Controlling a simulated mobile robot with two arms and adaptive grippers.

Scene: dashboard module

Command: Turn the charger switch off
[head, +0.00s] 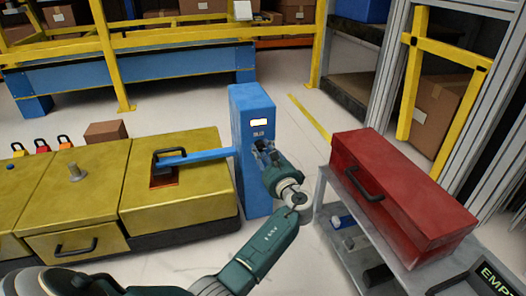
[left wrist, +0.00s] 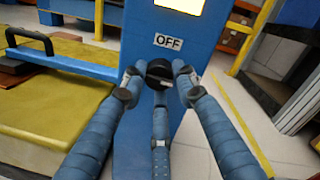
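The charger is a blue upright post (head: 251,107) with a lit yellow display (head: 259,122) near its top. In the left wrist view, a white label (left wrist: 168,41) on the charger reads OFF. Below the label is a round black switch knob (left wrist: 160,73), hidden behind my gripper in the head view. My left gripper (head: 267,154) is at the charger's front face. In the left wrist view, its fingers (left wrist: 157,78) stand around the knob, left, right and below, with small gaps at the sides. Whether the lower finger touches it I cannot tell. My right gripper is not in view.
A blue bar (head: 205,156) with a black handle reaches from the charger over the yellow cabinet (head: 200,200) on the left. A red toolbox (head: 395,185) sits on a grey cart (head: 329,182) close on the right. Floor shows between charger and cart.

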